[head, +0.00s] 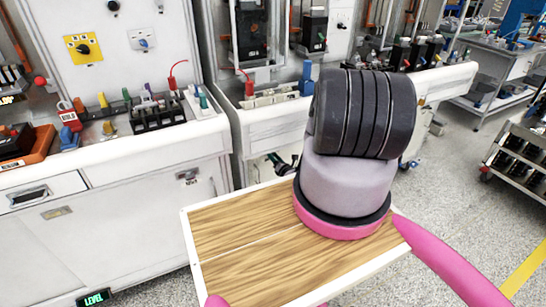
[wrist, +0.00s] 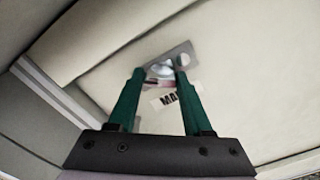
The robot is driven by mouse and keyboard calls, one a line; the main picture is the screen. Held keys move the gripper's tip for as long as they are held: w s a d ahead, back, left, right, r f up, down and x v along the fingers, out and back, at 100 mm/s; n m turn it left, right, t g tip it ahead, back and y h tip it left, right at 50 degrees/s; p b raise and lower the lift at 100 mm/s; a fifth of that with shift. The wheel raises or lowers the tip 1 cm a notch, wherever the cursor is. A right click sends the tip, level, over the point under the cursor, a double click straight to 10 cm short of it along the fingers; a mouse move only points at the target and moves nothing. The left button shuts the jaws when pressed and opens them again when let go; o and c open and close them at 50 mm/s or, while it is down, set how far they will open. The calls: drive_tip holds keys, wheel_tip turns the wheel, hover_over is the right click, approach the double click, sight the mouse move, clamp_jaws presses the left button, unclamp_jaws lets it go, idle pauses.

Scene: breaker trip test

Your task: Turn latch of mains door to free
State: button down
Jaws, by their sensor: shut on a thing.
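The mains door (wrist: 100,50) is a pale cream panel that fills much of the wrist view. Its latch (wrist: 160,71) is a small shiny metal piece on a grey plate. A white label (wrist: 166,101) reading "MA…" sits just below it, partly hidden by a finger. My gripper (wrist: 159,68) has two green fingers, one on each side of the latch, and is shut on it. The latch's exact turn is hard to tell, as the fingertips cover part of it. In the head view my gripper (head: 275,161) shows small against the right cabinet, mostly behind my arm.
A left cabinet (head: 130,225) with a drawer and its own metal latch (head: 188,177) stands beside the right one. Test benches with leads and breakers run above. A cart (head: 520,160) stands at far right. Speckled floor is open to the right.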

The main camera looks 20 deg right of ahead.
drive_tip(key=m, duration=1)
drive_tip(key=shift+m, duration=0.3)
drive_tip(key=shift+s+m, duration=0.1)
drive_tip(key=shift+m, duration=0.2)
drive_tip(key=shift+f, duration=0.1)
drive_tip(key=shift+c, duration=1.6)
unclamp_jaws()
drive_tip(key=s, duration=1)
drive_tip(key=shift+s+d, duration=0.15)
drive_tip(key=shift+s, duration=0.25)
